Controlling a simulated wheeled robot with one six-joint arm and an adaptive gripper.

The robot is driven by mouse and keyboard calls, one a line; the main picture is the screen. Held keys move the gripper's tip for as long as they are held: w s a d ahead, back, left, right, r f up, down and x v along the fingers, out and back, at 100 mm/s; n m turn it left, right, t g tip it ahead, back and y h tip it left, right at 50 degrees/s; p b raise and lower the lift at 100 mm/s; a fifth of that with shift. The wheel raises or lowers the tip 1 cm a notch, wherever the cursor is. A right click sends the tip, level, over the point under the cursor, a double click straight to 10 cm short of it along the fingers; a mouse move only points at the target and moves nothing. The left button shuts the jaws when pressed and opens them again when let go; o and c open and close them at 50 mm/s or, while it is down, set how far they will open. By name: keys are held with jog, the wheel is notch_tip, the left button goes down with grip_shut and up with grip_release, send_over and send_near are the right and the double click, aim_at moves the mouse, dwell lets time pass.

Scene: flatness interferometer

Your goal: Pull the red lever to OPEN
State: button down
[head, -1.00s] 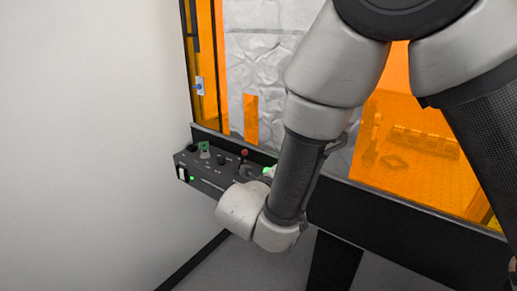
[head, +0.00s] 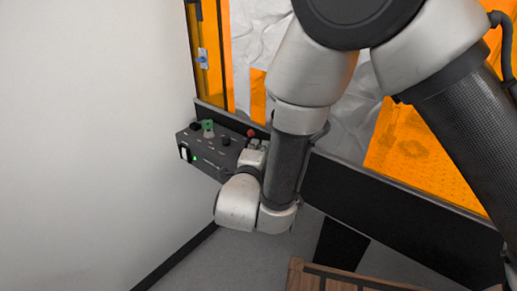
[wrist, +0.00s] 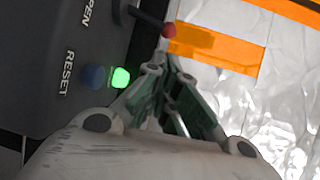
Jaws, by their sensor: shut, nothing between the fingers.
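The red lever's round knob (head: 251,133) shows at the right end of the dark control panel (head: 216,163) in the head view. In the wrist view the lever's red knob (wrist: 169,31) and its thin dark shaft stick out from the panel face near the letters "PEN"; the rest of that word is cut off. My gripper (wrist: 171,68) is shut and empty. Its fingertips lie just below the knob in the wrist picture; I cannot tell whether they touch it. In the head view my arm and wrist hide most of the gripper.
A lit green button (wrist: 121,77) and a blue RESET button (wrist: 94,77) sit close to my fingers. The panel also carries a green key-like switch (head: 208,126). Orange windows (head: 420,150) stand behind, a white wall (head: 80,140) at left. A wooden top (head: 330,280) shows at the bottom.

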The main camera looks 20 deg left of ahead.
aim_at(248, 142)
jog(key=w, duration=0.6)
jog(key=shift+w+a+f, duration=0.25)
jog(key=shift+a+f, duration=0.1)
jog(key=shift+f, duration=0.05)
